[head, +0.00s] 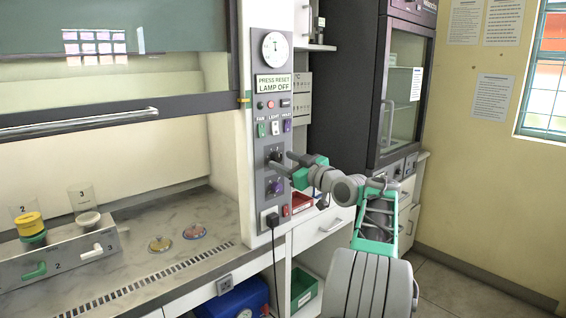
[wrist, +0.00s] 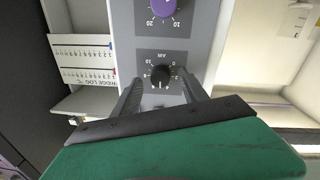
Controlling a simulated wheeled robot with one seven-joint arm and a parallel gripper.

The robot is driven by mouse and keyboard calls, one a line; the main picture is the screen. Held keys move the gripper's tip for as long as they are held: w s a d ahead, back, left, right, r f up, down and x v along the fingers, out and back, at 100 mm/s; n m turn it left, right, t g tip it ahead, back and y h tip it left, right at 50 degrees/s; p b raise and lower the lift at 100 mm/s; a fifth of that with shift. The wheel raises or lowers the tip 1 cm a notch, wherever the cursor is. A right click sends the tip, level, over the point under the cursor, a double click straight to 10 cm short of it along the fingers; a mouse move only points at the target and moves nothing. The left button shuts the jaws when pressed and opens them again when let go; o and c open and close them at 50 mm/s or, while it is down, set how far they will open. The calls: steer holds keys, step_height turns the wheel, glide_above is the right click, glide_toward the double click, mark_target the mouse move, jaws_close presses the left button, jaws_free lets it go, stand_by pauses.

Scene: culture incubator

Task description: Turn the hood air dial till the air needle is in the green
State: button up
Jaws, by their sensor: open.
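The black air dial (wrist: 160,86), marked AIR, shows upside down in the wrist view on a dark plate with numbers around it. It also shows on the hood's control column in the head view (head: 275,156). My gripper (wrist: 161,84) is open, with one finger on each side of the dial and visible gaps between; whether either finger touches the panel I cannot tell. In the head view my gripper (head: 282,161) is at the column from the right. The round white gauge (head: 274,47) is at the column's top; its needle looks roughly upright, and a green band is too small to make out.
A purple dial (head: 275,187) sits just below the air dial. Above are several switches (head: 275,128) and a sign (head: 274,84) reading PRESS RESET, LAMP OFF. The hood's sash bar (head: 90,121) and worktop (head: 190,215) are left; a dark cabinet (head: 372,100) is right.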

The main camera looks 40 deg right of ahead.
steer(key=s, duration=0.6)
steer(key=shift+s+b, duration=0.4)
steer(key=shift+a, duration=0.1)
